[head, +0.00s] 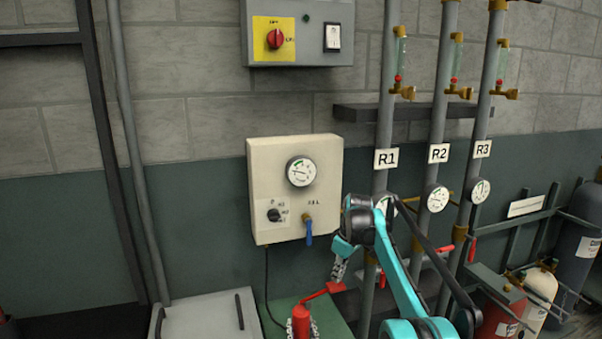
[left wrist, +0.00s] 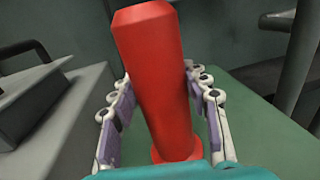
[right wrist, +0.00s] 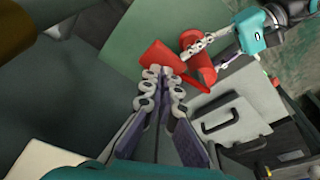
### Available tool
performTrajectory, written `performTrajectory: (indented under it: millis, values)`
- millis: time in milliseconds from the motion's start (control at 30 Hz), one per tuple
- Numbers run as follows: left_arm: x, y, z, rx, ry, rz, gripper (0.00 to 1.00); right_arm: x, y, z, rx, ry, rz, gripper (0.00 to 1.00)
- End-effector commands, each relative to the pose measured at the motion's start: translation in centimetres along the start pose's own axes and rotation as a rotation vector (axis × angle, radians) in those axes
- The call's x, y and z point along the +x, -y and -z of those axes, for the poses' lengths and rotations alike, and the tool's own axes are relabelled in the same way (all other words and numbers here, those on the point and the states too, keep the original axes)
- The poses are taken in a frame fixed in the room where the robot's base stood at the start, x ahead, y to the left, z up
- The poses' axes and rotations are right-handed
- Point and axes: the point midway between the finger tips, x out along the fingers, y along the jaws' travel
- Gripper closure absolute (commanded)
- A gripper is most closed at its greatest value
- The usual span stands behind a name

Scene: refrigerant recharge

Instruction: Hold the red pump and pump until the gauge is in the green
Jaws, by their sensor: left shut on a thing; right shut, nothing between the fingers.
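The red pump (head: 301,320) stands on a green surface at the bottom of the head view, with its lever (head: 325,291) running up to the right. My left gripper (head: 302,328) is shut around the red pump body (left wrist: 157,75), with a finger on each side in the left wrist view. My right gripper (head: 337,273) is shut and empty. Its fingertips (right wrist: 161,73) are right at the red lever's end (right wrist: 160,57); I cannot tell whether they touch. The round gauge (head: 300,171) on the cream box has a green arc; its needle is too small to read surely.
The cream box (head: 263,213) carries a black knob and a blue-handled valve (head: 308,230). Grey pipes labelled R1, R2 and R3 (head: 482,149) rise right of it, with small gauges. Gas cylinders (head: 497,318) stand lower right. A grey case (head: 205,318) lies left of the pump.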

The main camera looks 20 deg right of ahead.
Motion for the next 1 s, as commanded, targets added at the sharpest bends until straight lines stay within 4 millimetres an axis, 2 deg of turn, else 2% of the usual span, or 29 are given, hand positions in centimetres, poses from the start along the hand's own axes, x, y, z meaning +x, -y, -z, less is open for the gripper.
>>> performTrajectory:
  millis: [533, 1000]
  values:
    - [0.0, 0.0, 0.0, -0.001, 0.000, 0.001, 1.00, 0.1, 0.0, 0.0, 0.000, 0.000, 0.000, 1.00]
    - [0.0, 0.0, 0.0, -0.001, 0.000, 0.001, 1.00, 1.8, 0.0, -0.3, 0.000, 0.000, 0.000, 1.00]
